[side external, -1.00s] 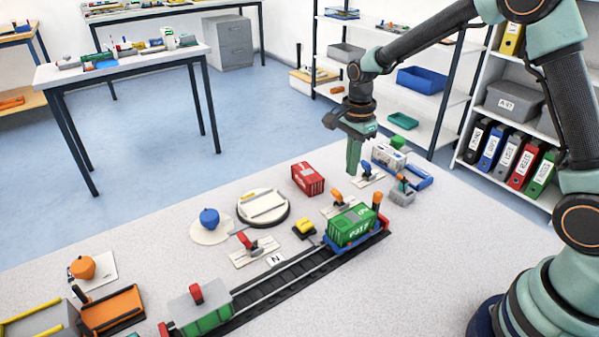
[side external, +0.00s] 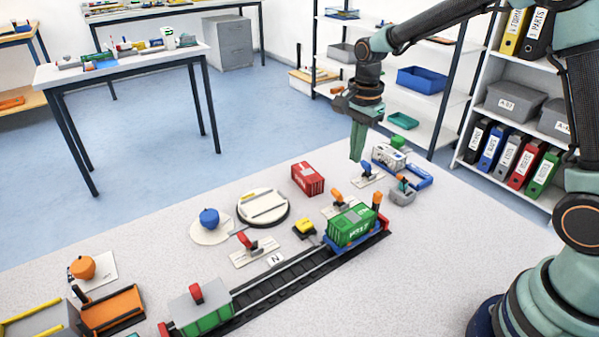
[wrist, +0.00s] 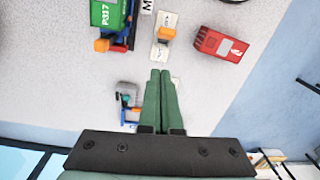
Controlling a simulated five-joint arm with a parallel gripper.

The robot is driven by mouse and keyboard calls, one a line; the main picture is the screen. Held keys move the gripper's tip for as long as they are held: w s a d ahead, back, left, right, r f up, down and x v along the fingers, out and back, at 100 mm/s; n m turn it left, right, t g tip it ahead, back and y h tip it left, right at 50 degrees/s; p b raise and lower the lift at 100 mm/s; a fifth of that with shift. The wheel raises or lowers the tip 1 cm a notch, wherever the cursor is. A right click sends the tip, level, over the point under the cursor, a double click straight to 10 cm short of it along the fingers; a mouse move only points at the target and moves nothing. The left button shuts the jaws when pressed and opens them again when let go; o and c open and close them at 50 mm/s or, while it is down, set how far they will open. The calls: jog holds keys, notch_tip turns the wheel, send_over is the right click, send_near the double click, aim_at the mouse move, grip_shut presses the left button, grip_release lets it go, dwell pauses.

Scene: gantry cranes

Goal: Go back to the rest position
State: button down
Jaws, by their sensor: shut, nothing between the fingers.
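My gripper (side external: 356,158) is shut and empty, its green fingers pointing down above the far end of the table (side external: 420,245). In the wrist view the two fingertips (wrist: 160,73) lie close together with nothing between them.
A red container (side external: 308,179), a white container (side external: 388,157) and a grey block (side external: 402,193) stand near the gripper. A round turntable (side external: 263,207) lies further left. Shelves (side external: 425,128) stand behind the table. The table's right front is clear.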

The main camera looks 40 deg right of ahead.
jog(key=s+r+n+t, duration=0.2)
jog(key=s+r+n, duration=0.3)
jog(key=s+n, duration=0.3)
jog(key=s+a+r+n+t, duration=0.1)
jog(key=s+r+n+t, duration=0.2)
jog(key=s+r+n, duration=0.3)
jog(key=s+n, duration=0.1)
jog(key=n, duration=0.1)
jog(key=shift+s+r+n, duration=0.15)
jog(key=shift+s+n, duration=0.15)
jog(key=shift+s, duration=0.05)
